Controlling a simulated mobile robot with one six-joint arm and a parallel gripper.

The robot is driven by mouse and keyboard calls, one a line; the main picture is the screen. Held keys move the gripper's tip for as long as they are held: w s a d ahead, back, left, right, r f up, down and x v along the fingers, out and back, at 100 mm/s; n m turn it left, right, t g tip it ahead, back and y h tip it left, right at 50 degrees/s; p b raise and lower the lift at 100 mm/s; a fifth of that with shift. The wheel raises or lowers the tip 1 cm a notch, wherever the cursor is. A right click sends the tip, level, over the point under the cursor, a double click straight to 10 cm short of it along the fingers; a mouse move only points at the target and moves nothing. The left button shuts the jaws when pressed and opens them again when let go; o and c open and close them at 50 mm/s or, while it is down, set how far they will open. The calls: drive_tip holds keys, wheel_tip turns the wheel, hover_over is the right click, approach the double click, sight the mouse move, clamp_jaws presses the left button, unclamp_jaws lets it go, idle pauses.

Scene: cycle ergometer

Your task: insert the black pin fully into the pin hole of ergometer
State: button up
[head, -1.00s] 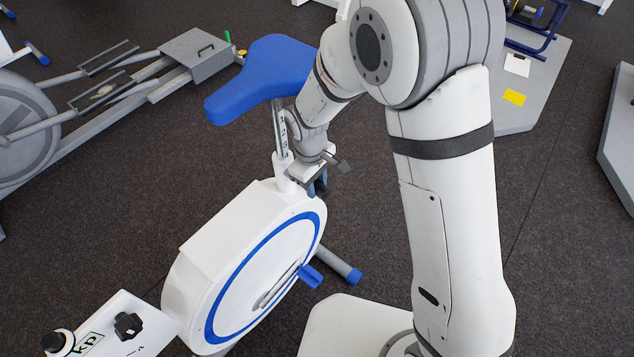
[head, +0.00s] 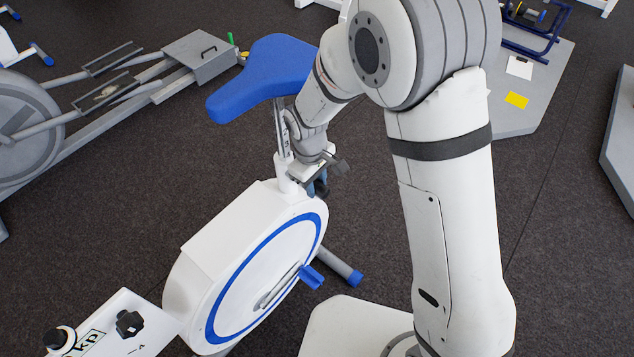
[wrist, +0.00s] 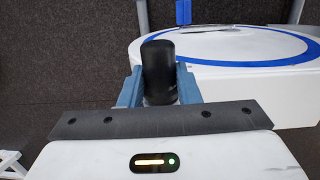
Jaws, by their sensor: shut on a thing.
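The white and blue ergometer (head: 215,240) stands at centre left, with a blue saddle (head: 262,75) on a silver, numbered seat post (head: 283,130). The post enters a white seat tube (head: 283,170). My gripper (head: 318,183) is just right of this tube in the head view. In the wrist view my gripper's blue fingers (wrist: 158,90) are shut on the black pin (wrist: 158,65), a dark cylinder standing up between them. The ergometer's body also shows at right in the wrist view (wrist: 225,75). The pin hole cannot be made out, and whether the pin touches the tube cannot be told.
A blue pedal (head: 312,276) and a grey floor bar with a blue end (head: 342,265) are below my gripper. A grey platform (head: 535,75) stands at back right. Dark floor between is clear.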

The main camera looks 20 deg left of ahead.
drive_tip(key=shift+w+a+r, duration=0.2)
drive_tip(key=shift+w+a, duration=0.15)
drive_tip(key=shift+a, duration=0.3)
idle(0.6)
drive_tip(key=o, duration=1.2)
drive_tip(key=shift+r, duration=0.1)
drive_tip(key=shift+d, duration=0.1)
drive_tip(key=shift+s+d+f, duration=0.1)
drive_tip(key=shift+d+f, duration=0.1)
drive_tip(key=shift+d, duration=0.3)
drive_tip(key=shift+d+f, duration=0.2)
drive_tip(key=shift+d, duration=0.3)
drive_tip(key=shift+s+d+b, duration=0.3)
drive_tip(key=shift+d, duration=0.15)
drive_tip(key=shift+s+d+f, duration=0.1)
drive_tip(key=shift+s+d, duration=0.25)
drive_tip(key=shift+d, duration=0.45)
drive_tip(key=shift+s+d+r, duration=0.1)
drive_tip(key=shift+s+d, duration=0.3)
drive_tip(key=shift+d, duration=0.45)
drive_tip(key=shift+s+d+f, duration=0.1)
drive_tip(key=shift+s+d, duration=0.25)
drive_tip(key=shift+d, duration=0.45)
